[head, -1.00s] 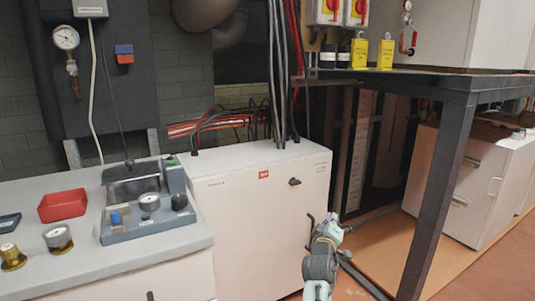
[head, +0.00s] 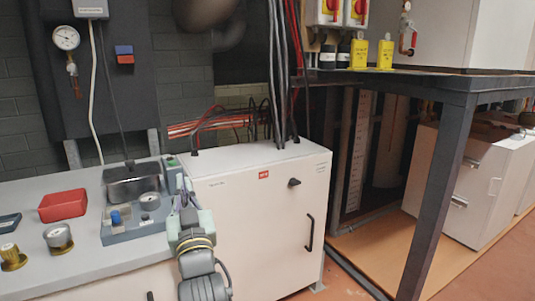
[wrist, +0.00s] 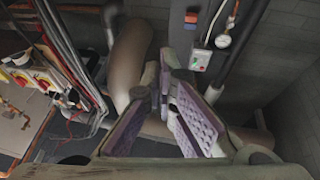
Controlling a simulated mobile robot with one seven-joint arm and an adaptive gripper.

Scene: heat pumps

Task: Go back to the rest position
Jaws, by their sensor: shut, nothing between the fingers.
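My gripper (head: 184,190) shows in the head view at the front of the grey counter, just right of the grey device with the gauge (head: 143,212). My arm rises from the bottom of the picture and covers part of the counter edge and the left side of the white cabinet (head: 255,215). In the wrist view my gripper (wrist: 162,80) has its purple-padded fingers together, with nothing held. Beyond the fingers are a thick brown pipe (wrist: 130,58) and the wall.
A red tray (head: 62,206) and brass fittings (head: 58,237) sit on the counter. A dark steel table frame (head: 440,180) stands at the right. Open floor (head: 335,285) lies between cabinet and frame.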

